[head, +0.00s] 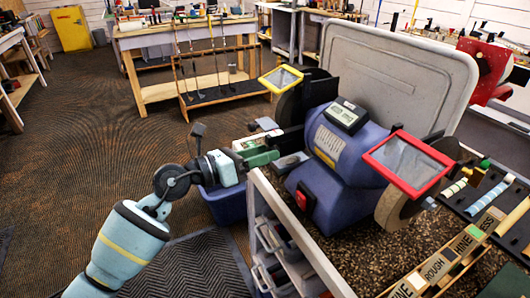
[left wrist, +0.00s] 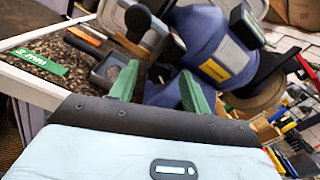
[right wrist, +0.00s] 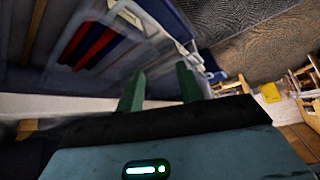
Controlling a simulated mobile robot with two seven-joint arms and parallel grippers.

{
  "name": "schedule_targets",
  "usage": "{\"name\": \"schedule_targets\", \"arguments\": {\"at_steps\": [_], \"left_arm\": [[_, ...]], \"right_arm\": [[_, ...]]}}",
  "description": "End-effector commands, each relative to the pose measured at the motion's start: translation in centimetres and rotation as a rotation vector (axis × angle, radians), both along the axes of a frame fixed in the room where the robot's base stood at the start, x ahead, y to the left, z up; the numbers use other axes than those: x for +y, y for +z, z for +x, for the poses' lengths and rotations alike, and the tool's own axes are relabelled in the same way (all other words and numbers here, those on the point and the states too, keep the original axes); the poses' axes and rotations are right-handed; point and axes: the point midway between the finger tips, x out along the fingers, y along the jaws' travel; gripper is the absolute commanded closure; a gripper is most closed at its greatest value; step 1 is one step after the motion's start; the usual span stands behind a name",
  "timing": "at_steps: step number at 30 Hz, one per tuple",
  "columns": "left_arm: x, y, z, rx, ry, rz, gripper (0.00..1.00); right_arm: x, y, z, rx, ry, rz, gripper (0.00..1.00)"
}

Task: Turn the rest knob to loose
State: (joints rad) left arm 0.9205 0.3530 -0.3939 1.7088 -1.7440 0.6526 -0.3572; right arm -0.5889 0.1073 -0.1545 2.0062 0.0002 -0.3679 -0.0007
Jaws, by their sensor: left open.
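The blue bench grinder (head: 335,165) stands on the bench, with a grey tool rest (head: 291,162) at its left wheel. In the left wrist view a dark rounded part (left wrist: 138,18) beside the rest may be the rest knob; I cannot tell for sure, nor read its setting. My left gripper (head: 264,153) is open and empty, just left of the grinder's rest. Its green fingers (left wrist: 158,88) are apart, with the grinder (left wrist: 212,48) beyond them. My right gripper (right wrist: 160,88) is open and empty, away from the grinder; the head view does not show it.
A red-framed shield (head: 408,162) and a yellow-framed shield (head: 281,79) stick out from the grinder. A grey panel (head: 400,75) stands behind it. A blue bin (head: 226,204) sits left of the bench. Labelled strips (head: 440,262) lie at front right. The floor at left is clear.

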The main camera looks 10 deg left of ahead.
Motion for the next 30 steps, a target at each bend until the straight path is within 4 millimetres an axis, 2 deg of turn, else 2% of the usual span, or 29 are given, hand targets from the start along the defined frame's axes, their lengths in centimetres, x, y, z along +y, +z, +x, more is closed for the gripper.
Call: {"name": "schedule_targets", "arguments": {"at_steps": [6,13,23,25,30], "left_arm": [[3.0,-0.3,-2.1,0.003,0.002,0.003,0.52],[5.0,-0.2,-3.6,0.002,0.001,0.002,0.52],[5.3,0.0,-3.9,0.001,0.000,0.000,0.52],[5.3,-0.1,-3.8,-0.006,0.000,0.005,0.56],[4.4,-0.7,-3.3,-0.171,-0.003,0.128,0.56]], "right_arm": [[0.0,-0.4,-0.4,0.010,0.000,0.000,0.64],[0.0,-0.8,-0.8,0.019,0.000,0.000,0.64],[0.0,-0.8,-0.8,0.018,0.000,0.000,0.64],[0.0,-0.9,-0.9,0.020,0.001,0.001,0.64],[0.1,-2.9,-2.0,0.050,0.001,0.001,0.64]]}}
